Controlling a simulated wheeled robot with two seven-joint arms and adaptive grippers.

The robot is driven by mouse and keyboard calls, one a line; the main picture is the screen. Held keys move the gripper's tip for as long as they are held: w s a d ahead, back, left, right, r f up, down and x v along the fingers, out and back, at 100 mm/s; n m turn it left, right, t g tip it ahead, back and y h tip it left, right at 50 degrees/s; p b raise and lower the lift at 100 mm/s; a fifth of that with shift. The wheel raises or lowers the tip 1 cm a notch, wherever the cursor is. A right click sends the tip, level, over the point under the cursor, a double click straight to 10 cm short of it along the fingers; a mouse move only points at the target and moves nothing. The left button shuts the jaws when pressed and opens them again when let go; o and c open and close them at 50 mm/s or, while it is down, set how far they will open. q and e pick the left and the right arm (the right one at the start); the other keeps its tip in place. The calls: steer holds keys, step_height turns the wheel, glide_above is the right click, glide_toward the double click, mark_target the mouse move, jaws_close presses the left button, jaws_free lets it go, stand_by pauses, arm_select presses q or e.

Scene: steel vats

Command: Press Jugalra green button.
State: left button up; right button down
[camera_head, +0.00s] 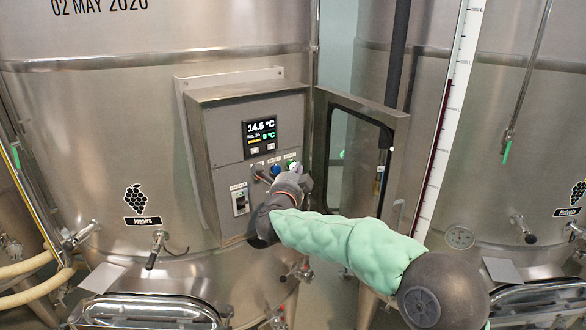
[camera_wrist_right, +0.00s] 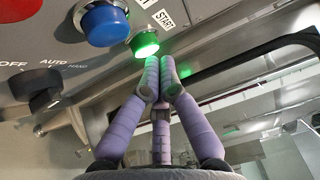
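The Jugalra vat (camera_head: 100,150) stands at the left, with a grape logo and name label (camera_head: 142,221) on its wall. Its grey control box (camera_head: 222,150) carries a display, a blue button (camera_head: 275,169) and the green button (camera_head: 290,163). In the right wrist view the green button (camera_wrist_right: 145,45) is lit, beside the blue button (camera_wrist_right: 105,24) and a START label. My right gripper (camera_wrist_right: 160,64) has its fingers together and empty, with the tips right at the green button's lower edge; I cannot tell whether they touch. In the head view my right gripper (camera_head: 294,178) partly covers the buttons. My left gripper is not in view.
The box's glazed door (camera_head: 398,135) stands open to the right, close beside my right arm. A black selector knob (camera_wrist_right: 38,84) marked OFF and AUTO is near the fingers. Another vat (camera_head: 530,120) stands at the right. Valves and pipes stick out below.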

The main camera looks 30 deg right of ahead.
steer(key=shift+s, duration=0.35)
steer(key=shift+s+b, duration=1.1)
steer(key=shift+s, duration=1.45)
steer(key=shift+w, duration=0.1)
